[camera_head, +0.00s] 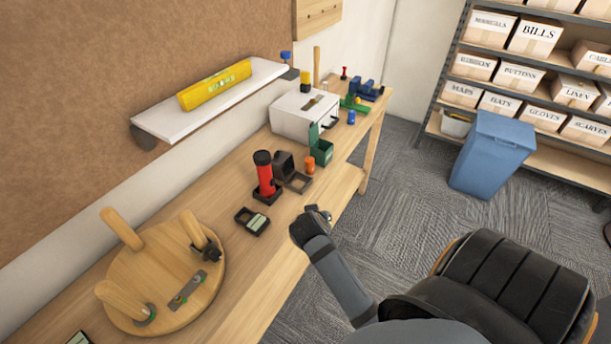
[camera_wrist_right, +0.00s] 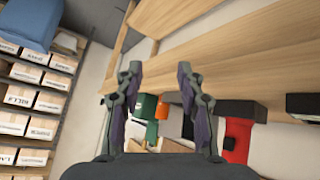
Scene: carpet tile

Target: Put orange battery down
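The orange battery (camera_head: 309,165) stands upright on the wooden bench, between a green open box (camera_head: 322,151) and a low dark square tray (camera_head: 299,183). My right gripper (camera_head: 312,216) is at the bench's front edge, nearer to me than the battery and apart from it. In the right wrist view my right gripper (camera_wrist_right: 158,75) has its fingers spread with nothing held between them. My left gripper is not in view.
A red flashlight (camera_head: 266,180), a black block (camera_head: 284,163) and a small black case (camera_head: 252,221) stand near the battery. A white box (camera_head: 297,121) is behind. An upturned round stool (camera_head: 165,275) fills the near bench. A black padded seat (camera_head: 500,285) is at right.

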